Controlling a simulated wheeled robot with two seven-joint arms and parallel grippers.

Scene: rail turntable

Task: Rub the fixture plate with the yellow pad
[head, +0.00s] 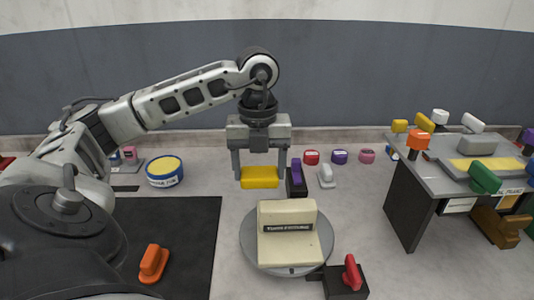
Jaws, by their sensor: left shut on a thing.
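My left gripper (259,173) is shut on a yellow pad (260,183), with a finger at each end of it. It holds the pad just behind a round grey turntable (258,262). A cream block-shaped piece (290,252) with a dark label stands on the turntable. The label is too small to read, so I cannot tell whether this is the fixture plate. A grey stand (412,183) at the right carries a plate with a yellow face (486,166), which could also be it. My right gripper is not in view.
A dark holder with a purple handle (296,176), a white handle (326,176) and small round tubs (312,157) stand behind the turntable. A yellow-lidded tub (165,172) is at left. An orange handle (153,263) lies on a black mat (196,235). A red-handled clamp (352,273) stands at front.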

